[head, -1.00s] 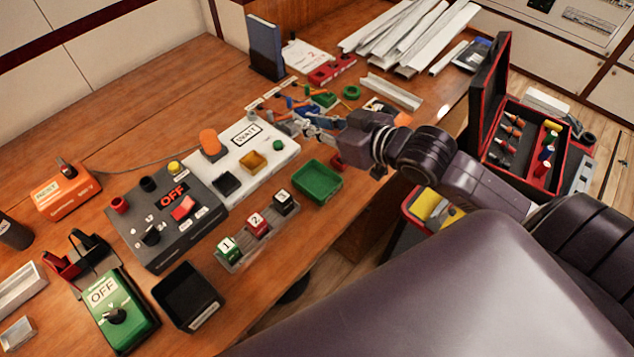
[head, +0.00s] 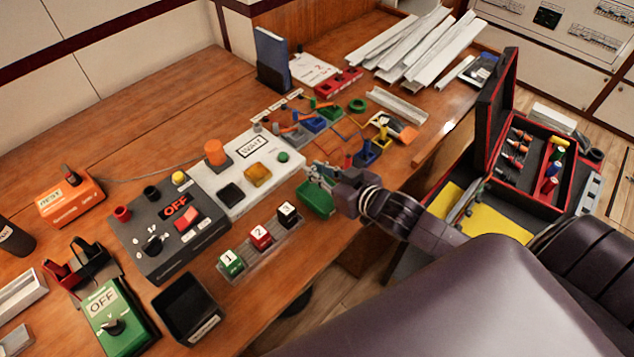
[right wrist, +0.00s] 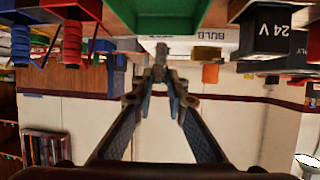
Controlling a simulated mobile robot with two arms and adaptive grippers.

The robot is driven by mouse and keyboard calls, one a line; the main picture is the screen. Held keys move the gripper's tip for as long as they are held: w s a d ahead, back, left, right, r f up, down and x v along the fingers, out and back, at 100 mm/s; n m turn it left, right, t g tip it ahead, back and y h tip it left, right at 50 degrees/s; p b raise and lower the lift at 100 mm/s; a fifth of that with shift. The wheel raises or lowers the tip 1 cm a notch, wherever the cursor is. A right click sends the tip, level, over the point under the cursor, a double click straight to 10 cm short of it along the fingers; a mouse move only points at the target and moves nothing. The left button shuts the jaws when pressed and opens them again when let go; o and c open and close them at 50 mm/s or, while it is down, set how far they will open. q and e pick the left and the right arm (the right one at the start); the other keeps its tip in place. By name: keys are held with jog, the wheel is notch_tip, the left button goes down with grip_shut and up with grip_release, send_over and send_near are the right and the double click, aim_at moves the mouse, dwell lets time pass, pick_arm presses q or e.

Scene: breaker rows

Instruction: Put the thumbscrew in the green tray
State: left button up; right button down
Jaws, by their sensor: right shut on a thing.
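The green tray (head: 315,202) sits near the table's front edge, right of the numbered blocks. My right gripper (head: 318,176) is at the tray's far side and covers part of it. In the right wrist view my gripper (right wrist: 161,78) is shut on a small grey piece, seemingly the thumbscrew (right wrist: 161,52), between its fingertips. The green tray (right wrist: 170,15) fills the top middle of that view, close to the held piece. I cannot tell how high the piece is over the tray. My left gripper is not in view.
A white panel (head: 225,205) and a dark OFF box (head: 150,255) stand left of the tray. Numbered blocks (head: 260,237) sit in a clear rack beside it. Small coloured bins (head: 366,153) stand behind. A red-edged toolbox (head: 540,185) is open at the right.

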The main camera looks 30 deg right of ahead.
notch_tip(320, 180, down, 5)
jog(key=shift+r, duration=0.2)
jog(key=c, duration=1.9)
grip_release()
jog(key=shift+f, duration=0.1)
jog(key=shift+c, duration=0.2)
jog(key=shift+s, duration=0.1)
jog(key=v, duration=1.2)
